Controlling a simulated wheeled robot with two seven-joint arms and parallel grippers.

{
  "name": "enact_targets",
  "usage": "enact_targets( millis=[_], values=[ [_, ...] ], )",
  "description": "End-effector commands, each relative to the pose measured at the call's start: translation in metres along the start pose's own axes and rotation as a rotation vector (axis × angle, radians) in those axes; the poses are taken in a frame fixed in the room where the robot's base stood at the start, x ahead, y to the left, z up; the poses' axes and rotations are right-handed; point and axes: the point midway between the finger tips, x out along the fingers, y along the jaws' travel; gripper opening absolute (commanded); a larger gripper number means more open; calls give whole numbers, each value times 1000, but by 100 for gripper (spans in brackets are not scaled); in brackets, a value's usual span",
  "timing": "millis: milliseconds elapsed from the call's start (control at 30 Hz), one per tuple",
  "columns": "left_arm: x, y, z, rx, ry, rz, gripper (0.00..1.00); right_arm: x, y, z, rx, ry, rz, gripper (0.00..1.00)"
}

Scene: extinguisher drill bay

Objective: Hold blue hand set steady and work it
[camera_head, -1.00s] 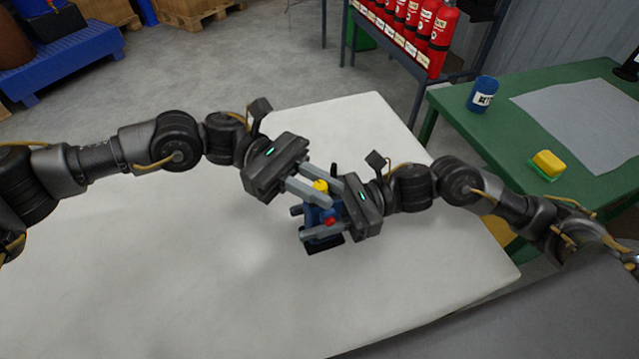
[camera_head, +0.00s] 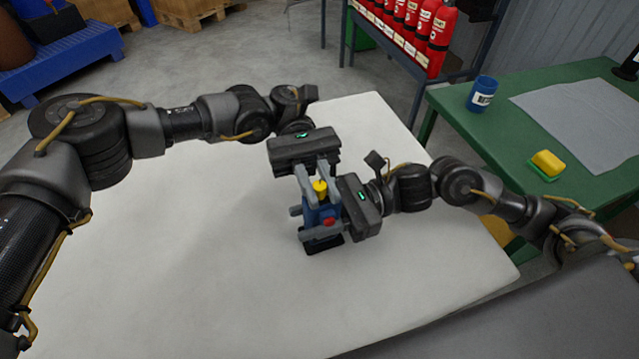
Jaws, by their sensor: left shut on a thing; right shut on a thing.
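The blue hand set (camera_head: 316,217) stands on a small black base on the white table, with a yellow knob (camera_head: 320,186) on top and a red part (camera_head: 329,222) on its near side. My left gripper (camera_head: 319,194) reaches in from behind and above, its fingers on either side of the set's upper part around the knob, shut on the set. My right gripper (camera_head: 311,223) comes in from the right and is shut on the set's body. The fingers hide parts of the body.
The white table (camera_head: 200,270) is otherwise bare around the set. At right, a green table (camera_head: 470,135) holds a blue cup (camera_head: 482,94), a grey sheet (camera_head: 590,125) and a yellow-green sponge (camera_head: 547,165). Red extinguishers (camera_head: 440,40) stand on a rack behind.

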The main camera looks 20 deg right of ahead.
Motion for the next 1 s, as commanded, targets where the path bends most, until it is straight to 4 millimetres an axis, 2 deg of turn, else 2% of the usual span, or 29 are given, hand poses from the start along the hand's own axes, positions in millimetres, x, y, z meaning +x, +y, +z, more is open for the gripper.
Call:
enact_targets(
  millis=[533, 567, 700, 1000],
  values=[
    [0, 0, 0, 0, 3, -26, 0, 0, 0, -1, 4, 2, 0, 0],
    [0, 0, 0, 0, 3, -26, 21, 0, 0, -1, 4, 2, 0, 0],
    [0, 0, 0, 0, 3, -26, 38, 0, 0, -1, 4, 2, 0, 0],
    [0, 0, 2, 1, 3, -25, 38, 0, 0, -1, 4, 2, 0, 0]
  ],
)
